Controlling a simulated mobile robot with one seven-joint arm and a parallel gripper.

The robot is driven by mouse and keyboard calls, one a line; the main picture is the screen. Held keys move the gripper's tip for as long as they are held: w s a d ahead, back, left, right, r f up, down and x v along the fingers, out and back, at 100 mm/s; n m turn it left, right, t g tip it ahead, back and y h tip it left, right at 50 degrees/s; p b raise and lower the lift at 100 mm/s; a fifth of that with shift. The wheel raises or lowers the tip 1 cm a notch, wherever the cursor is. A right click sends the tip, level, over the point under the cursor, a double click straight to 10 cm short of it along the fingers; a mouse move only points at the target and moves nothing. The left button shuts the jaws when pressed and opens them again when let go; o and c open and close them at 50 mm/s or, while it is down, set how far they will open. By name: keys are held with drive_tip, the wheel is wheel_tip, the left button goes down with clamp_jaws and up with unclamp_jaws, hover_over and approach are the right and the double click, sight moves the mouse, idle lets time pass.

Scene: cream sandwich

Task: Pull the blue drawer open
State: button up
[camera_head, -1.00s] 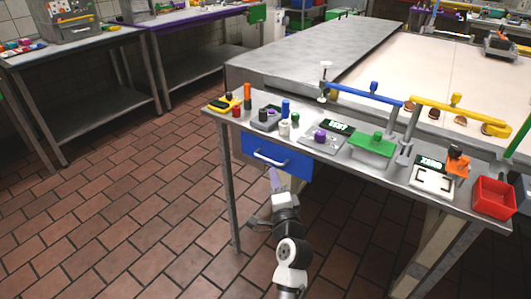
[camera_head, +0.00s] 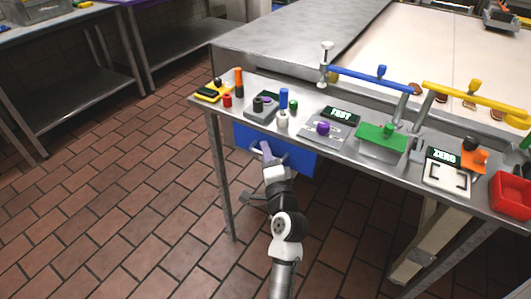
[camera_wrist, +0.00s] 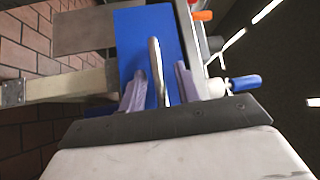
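The blue drawer (camera_head: 301,164) sits under the front of the metal table, its front looking flush with the frame. Its metal bar handle (camera_wrist: 155,72) shows in the wrist view, lying between the two purple fingers. My gripper (camera_head: 267,151) is at the drawer front, partly covering the handle in the head view. In the wrist view my gripper (camera_wrist: 160,85) is open, with one finger on each side of the handle and visible gaps. The blue drawer front (camera_wrist: 134,42) fills the space behind the fingers.
The metal tabletop (camera_head: 228,116) above holds a button box (camera_head: 262,107), a purple-knobbed device (camera_head: 322,129), a green device (camera_head: 381,138) and a red bin (camera_head: 512,196). A table leg (camera_head: 225,185) stands left of my arm. The tiled floor in front is clear.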

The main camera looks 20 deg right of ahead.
clamp_jaws()
idle(0.3)
